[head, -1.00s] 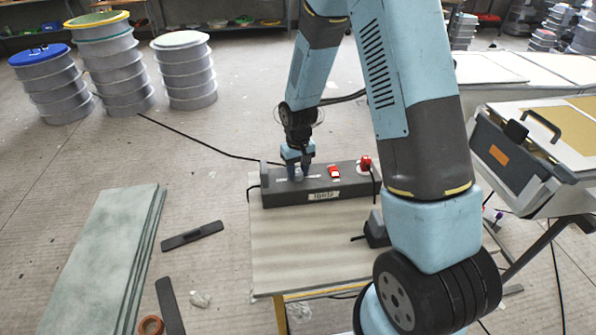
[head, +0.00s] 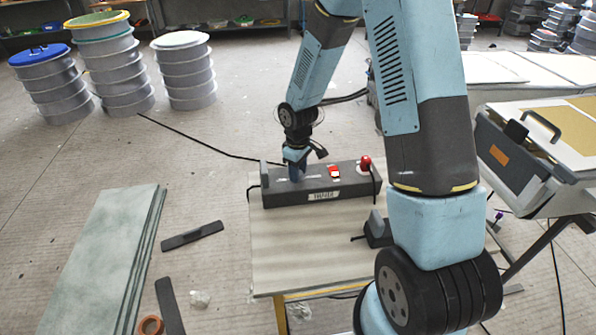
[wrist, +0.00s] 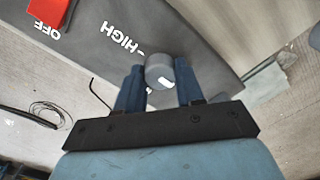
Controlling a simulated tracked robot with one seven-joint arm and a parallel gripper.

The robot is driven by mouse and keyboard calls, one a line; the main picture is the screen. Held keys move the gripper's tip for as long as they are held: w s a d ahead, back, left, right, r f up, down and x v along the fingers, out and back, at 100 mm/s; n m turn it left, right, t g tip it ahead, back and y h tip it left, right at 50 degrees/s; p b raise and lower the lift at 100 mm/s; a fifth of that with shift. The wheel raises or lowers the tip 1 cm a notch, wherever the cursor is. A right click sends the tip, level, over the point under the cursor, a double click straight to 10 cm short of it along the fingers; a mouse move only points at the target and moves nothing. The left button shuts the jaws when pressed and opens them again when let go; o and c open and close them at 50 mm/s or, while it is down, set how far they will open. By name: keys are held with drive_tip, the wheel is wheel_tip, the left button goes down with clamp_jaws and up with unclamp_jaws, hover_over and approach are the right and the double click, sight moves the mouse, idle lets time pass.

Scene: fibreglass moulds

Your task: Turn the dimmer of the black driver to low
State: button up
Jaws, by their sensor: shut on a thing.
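The black driver (head: 352,190) is a long dark box on the pale table, with a label on its front. Its top also shows in the wrist view (wrist: 195,35). The dimmer is a round grey knob (wrist: 158,70) with a white mark on its near-right side. My gripper (head: 295,173) points down onto the driver's left part. In the wrist view, my gripper's blue fingers stand on either side of the knob, shut on it. The word HIGH is readable just left of the knob; any low mark is out of sight. In the head view my fingers mostly hide the knob.
A red switch (head: 334,172) and a red button (head: 366,162) are on the driver's top, right of my gripper. A small dark block (head: 378,232) sits on the table (head: 300,250). Stacked drums (head: 108,75) stand at the back left.

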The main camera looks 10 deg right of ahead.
idle(0.4)
drive_tip(key=o, duration=1)
drive_tip(key=shift+o, duration=0.2)
wheel_tip(320, 180, up, 14)
drive_tip(key=shift+f, duration=0.2)
